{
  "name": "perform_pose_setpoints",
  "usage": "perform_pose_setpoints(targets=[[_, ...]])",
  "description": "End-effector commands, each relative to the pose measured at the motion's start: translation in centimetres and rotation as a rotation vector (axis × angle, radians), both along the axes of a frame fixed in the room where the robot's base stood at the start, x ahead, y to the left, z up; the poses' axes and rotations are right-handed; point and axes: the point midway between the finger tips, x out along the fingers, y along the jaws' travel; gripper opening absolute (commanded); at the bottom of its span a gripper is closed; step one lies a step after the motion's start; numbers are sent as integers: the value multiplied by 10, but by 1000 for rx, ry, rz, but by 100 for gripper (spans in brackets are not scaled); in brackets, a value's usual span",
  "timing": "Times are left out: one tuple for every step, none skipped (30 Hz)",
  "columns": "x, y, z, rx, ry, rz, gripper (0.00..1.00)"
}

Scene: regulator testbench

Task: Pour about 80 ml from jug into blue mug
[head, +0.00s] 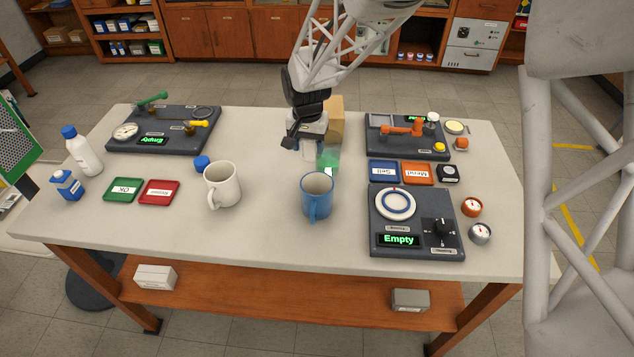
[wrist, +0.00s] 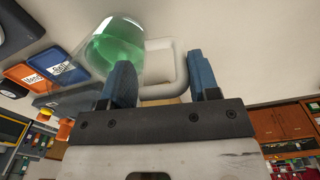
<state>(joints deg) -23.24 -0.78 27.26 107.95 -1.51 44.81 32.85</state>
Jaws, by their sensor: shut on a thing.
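The blue mug (head: 317,198) stands upright on the table in front of my gripper, its handle towards the camera. The clear jug (head: 328,158) with green liquid is just behind the mug, partly hidden by it in the head view. My gripper (head: 306,145) is at the jug's left side, shut on its pale handle. In the wrist view, the jug (wrist: 115,45) is beyond the blue fingers of my gripper (wrist: 163,82), with the handle between them. I cannot tell whether the jug touches the table. The inside of the mug shows no clear liquid level.
A white mug (head: 222,186) stands left of the blue mug. A dark device with a round plate (head: 396,204) and an "Empty" display is at right. Blue and orange trays (head: 417,173) lie behind it. A tan box (head: 336,120) stands behind the jug. The front middle table is clear.

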Motion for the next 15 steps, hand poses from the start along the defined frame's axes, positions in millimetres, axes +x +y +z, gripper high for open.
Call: perform_pose_setpoints(targets=[[-1,0,1,-3,-12,2,17],[-2,1,1,-3,-21,2,17],[-3,1,2,-6,-33,1,17],[-4,1,2,-8,-45,2,17],[-6,1,2,-10,-56,3,17],[-7,2,2,-10,-75,3,17],[-8,1,3,-15,-90,4,17],[-9,2,3,-17,-106,3,17],[-11,2,4,-20,-128,3,17],[-13,2,4,-23,-147,3,17],[-14,2,5,-24,-166,4,17],[-17,3,5,-30,-193,4,17],[-18,3,5,-33,-211,5,17],[-20,4,5,-35,-231,5,17],[-22,4,6,-38,-257,5,17]])
